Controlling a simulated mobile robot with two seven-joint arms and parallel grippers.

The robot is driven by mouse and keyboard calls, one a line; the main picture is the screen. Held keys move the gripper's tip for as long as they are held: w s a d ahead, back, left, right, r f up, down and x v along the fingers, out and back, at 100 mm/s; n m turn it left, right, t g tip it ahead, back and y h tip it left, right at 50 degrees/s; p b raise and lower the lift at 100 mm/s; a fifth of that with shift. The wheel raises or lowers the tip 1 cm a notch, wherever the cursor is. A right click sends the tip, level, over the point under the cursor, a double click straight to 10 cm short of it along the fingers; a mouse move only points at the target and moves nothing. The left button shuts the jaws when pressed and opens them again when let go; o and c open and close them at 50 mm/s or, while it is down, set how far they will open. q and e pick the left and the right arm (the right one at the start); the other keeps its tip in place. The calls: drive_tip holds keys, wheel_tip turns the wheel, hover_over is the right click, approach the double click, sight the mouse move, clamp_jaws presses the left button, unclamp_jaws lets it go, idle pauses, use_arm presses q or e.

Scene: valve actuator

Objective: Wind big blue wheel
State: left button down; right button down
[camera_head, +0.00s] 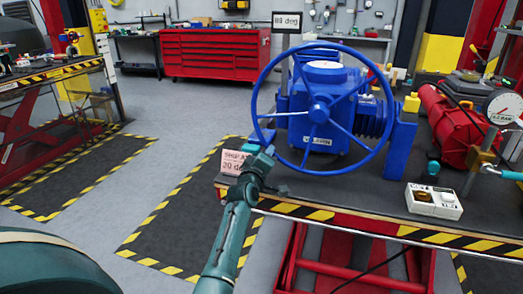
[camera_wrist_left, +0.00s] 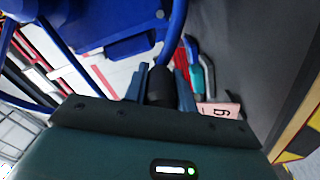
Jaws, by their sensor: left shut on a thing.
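The big blue wheel (camera_head: 319,110) is a spoked handwheel standing upright on the front of a blue valve actuator (camera_head: 325,75). The exact contact is partly hidden by the fingers. My right gripper is not in either view.
The actuator stands on a dark workbench with a yellow-black striped edge (camera_head: 395,230). A pink sign (camera_head: 234,161) stands close to my left gripper. A white box (camera_head: 433,201), a red cylinder (camera_head: 452,125) and a gauge (camera_head: 502,107) are to the right. Floor to the left is clear.

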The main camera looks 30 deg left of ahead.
use_arm(q)
drive_tip(key=shift+d+f, duration=0.2)
drive_tip(key=shift+f, duration=0.1)
drive_tip(key=c, duration=1.1)
unclamp_jaws()
drive_tip(key=shift+c, duration=0.2)
drive_tip(key=v, duration=0.7)
drive_tip(key=shift+s, duration=0.2)
drive_tip(key=shift+r, duration=0.1)
